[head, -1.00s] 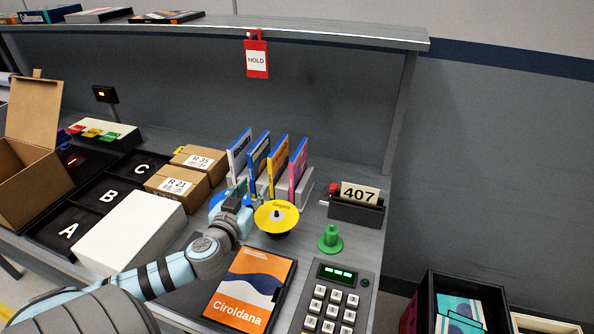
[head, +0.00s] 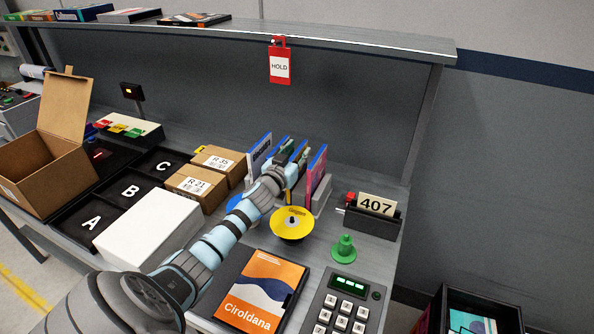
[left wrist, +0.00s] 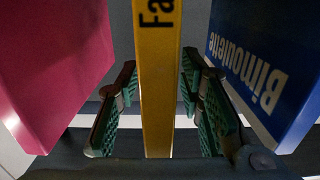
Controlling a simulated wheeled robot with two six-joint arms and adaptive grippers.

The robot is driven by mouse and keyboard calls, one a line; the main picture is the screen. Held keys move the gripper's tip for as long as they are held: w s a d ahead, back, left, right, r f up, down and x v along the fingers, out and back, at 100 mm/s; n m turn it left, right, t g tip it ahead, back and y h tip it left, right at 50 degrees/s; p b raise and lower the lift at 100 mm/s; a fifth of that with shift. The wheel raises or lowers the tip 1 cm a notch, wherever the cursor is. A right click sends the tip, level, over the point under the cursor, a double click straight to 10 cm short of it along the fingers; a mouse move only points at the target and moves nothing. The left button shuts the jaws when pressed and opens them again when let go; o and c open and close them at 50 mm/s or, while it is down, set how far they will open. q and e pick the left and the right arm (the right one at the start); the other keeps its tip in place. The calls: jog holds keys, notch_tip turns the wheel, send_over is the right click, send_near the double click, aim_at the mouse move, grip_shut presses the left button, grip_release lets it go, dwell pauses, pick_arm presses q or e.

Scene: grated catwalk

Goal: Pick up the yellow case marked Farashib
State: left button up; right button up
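The yellow case (left wrist: 157,85) stands in the middle of the left wrist view, its spine showing the letters "Fa"; the rest of its name is cut off. In the head view my arm and gripper mostly hide it in the row of upright cases. My left gripper (head: 293,153) is open, with its green-padded fingers (left wrist: 165,115) on either side of the yellow case and a gap visible on both sides. A pink case (left wrist: 55,65) and a blue case marked Bimoulette (left wrist: 262,65) flank it closely. My right gripper is not in view.
The pink case (head: 317,177) and a blue case (head: 259,153) also show in the head view. In front are a yellow disc (head: 291,228), a green knob (head: 344,247) and an orange Ciroldana case (head: 262,290).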

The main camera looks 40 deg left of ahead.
pick_arm(q)
jog(key=shift+w, duration=0.1)
grip_shut()
dwell(0.3)
